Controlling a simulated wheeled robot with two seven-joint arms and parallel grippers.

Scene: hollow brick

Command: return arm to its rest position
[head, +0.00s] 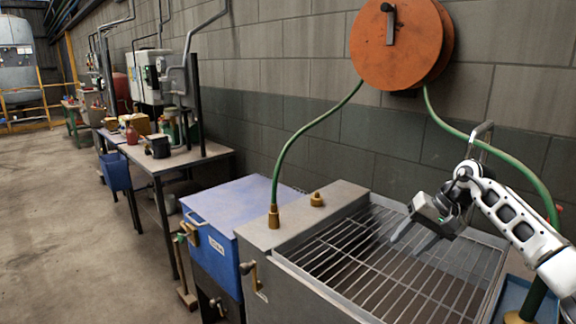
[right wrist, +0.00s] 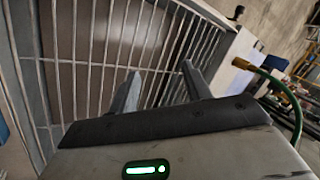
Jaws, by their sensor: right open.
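My right gripper (head: 408,238) is open over the metal grate (head: 350,262) of the grey sink-like station, its arm coming in from the right. In the right wrist view its two fingers (right wrist: 160,92) stand apart with nothing between them, and the grate bars (right wrist: 95,60) lie beyond them. Whether the fingertips touch the grate I cannot tell. My left gripper is not in view. No hollow brick shows in either view.
A green hose (head: 304,131) arches from an orange reel (head: 396,45) on the wall, close to my right arm. A blue box (head: 236,216) stands left of the station. A table (head: 180,158) with containers is further left. The floor (head: 50,215) at left is clear.

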